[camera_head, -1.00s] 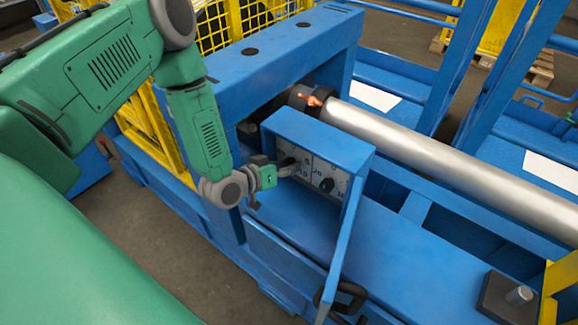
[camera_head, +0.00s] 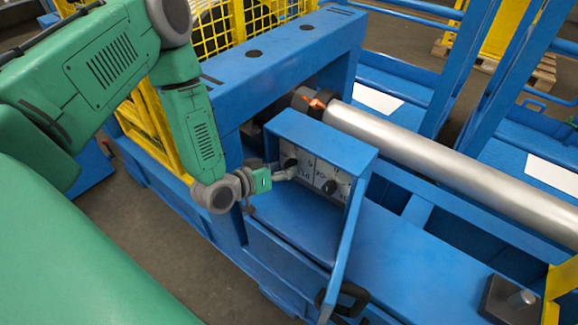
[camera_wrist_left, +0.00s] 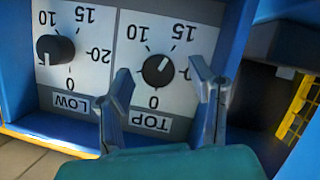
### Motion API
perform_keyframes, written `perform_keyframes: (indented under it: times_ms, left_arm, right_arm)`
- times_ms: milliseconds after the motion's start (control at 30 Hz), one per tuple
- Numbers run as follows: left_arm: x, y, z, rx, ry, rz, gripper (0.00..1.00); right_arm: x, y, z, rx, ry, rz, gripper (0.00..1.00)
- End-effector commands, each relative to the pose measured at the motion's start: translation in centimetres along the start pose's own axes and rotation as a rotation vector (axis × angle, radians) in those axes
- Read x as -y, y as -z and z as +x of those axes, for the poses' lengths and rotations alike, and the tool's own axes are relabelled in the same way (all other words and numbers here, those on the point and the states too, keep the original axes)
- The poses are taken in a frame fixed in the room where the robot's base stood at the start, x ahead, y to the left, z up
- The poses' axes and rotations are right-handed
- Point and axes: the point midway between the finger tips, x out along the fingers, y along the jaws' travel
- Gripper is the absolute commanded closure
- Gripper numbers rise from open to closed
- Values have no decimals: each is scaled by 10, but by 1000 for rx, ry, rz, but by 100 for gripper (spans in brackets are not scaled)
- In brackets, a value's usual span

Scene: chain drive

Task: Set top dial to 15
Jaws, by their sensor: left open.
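The TOP dial (camera_wrist_left: 158,70) is a round black knob on a white scale plate, seen upside down in the left wrist view. Its white mark points up and right, towards the printed 15. In the head view it is the left knob (camera_head: 290,163) on the blue control box (camera_head: 322,144). My left gripper (camera_wrist_left: 160,75) is open, one finger at each side of the knob in the wrist view and apart from it. In the head view my left gripper (camera_head: 285,174) is close in front of the knob. My right gripper is out of view.
The LOW dial (camera_wrist_left: 55,48) sits beside the TOP dial. The box's open blue door (camera_head: 346,245) stands to the right of the gripper. A shiny roller (camera_head: 440,160) runs behind the box, and a yellow mesh guard (camera_head: 215,25) stands behind at left.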

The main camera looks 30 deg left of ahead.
Motion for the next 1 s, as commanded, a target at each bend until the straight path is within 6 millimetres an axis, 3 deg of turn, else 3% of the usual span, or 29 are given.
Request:
perform_keyframes:
  times_ms: [200, 433, 600, 1000]
  left_arm:
    - [2, 0, -49, 1, 3, -4, 51]
    - [4, 0, -85, -1, 3, -3, 51]
    - [3, 0, -95, -3, 2, -1, 51]
    - [3, 0, -95, -2, 2, -1, 51]
  right_arm:
    - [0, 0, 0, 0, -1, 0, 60]
    - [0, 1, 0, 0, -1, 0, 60]
    - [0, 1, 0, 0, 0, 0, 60]
    - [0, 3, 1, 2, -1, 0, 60]
